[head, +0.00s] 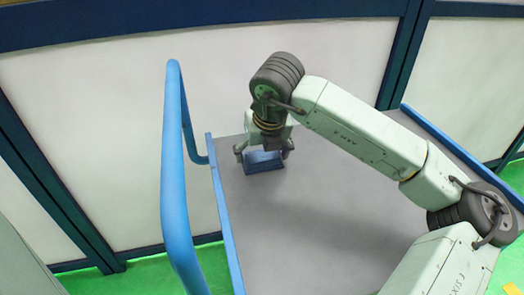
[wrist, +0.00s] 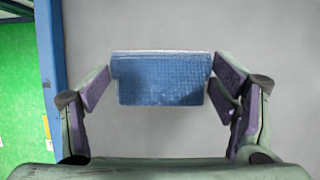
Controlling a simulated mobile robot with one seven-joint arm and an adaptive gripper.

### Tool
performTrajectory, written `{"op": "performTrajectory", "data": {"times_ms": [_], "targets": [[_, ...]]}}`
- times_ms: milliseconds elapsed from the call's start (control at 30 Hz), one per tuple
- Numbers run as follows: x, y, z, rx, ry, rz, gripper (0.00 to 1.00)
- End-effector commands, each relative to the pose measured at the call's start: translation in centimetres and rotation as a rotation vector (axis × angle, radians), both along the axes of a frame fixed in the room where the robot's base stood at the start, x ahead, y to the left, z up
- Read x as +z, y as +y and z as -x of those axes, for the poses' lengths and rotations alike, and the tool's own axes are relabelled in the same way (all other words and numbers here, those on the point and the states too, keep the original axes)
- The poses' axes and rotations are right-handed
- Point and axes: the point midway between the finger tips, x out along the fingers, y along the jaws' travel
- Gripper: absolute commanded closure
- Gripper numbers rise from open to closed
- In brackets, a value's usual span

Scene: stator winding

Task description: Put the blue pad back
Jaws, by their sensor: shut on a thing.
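The blue pad (head: 264,162) is at the far left corner area of the grey cart top (head: 320,215). My gripper (head: 265,150) is over it, pointing down, with a finger at each side. In the wrist view the blue pad (wrist: 162,80) lies between the two fingers of my gripper (wrist: 162,88). The fingers are shut on the pad's left and right ends. I cannot tell whether the pad's underside touches the cart top.
A blue handle rail (head: 172,170) stands along the cart's left side. A raised blue edge (head: 225,225) borders the cart top there. White wall panels (head: 90,110) stand behind. The rest of the cart top is clear.

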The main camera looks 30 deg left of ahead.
Motion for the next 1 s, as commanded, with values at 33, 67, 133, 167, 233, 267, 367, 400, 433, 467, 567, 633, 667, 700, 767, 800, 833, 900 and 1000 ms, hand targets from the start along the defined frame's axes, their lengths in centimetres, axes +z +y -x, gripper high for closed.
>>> {"op": "performTrajectory", "data": {"times_ms": [33, 67, 133, 167, 233, 267, 367, 400, 433, 467, 567, 633, 667, 700, 767, 800, 833, 900, 1000], "targets": [[-0.2, 0.0, 0.0, 0.000, 0.000, 0.000, 0.20], [-0.1, 0.0, 0.0, 0.000, 0.000, 0.000, 0.18], [0.0, 0.0, 0.0, 0.000, 0.000, 0.000, 0.13], [0.0, 0.0, 0.0, 0.000, 0.000, 0.000, 0.11], [0.0, 0.0, 0.0, 0.000, 0.000, 0.000, 0.07], [0.0, 0.0, 0.0, 0.000, 0.000, 0.000, 0.05], [0.0, 0.0, 0.0, 0.000, 0.000, 0.000, 0.01], [0.0, 0.0, 0.0, 0.000, 0.000, 0.000, 0.01], [0.0, 0.0, 0.0, 0.000, 0.000, 0.000, 0.01], [0.0, 0.0, 0.0, 0.000, 0.000, 0.000, 0.01], [0.0, 0.0, 0.0, 0.000, 0.000, 0.000, 0.01], [0.0, 0.0, 0.0, 0.000, 0.000, 0.000, 0.01], [0.1, 0.0, 0.0, 0.000, 0.000, 0.000, 0.01], [0.2, 0.0, 0.0, 0.000, 0.000, 0.000, 0.01], [0.6, 0.0, 0.0, 0.000, 0.001, -0.001, 0.01], [0.7, -0.1, 0.0, 0.000, -0.002, -0.001, 0.01], [1.1, -0.3, 0.1, -0.001, -0.003, -0.001, 0.01], [2.2, -0.6, 0.4, -0.002, -0.005, 0.000, 0.01], [4.3, -1.3, 1.0, -0.002, -0.006, -0.002, 0.01]]}}
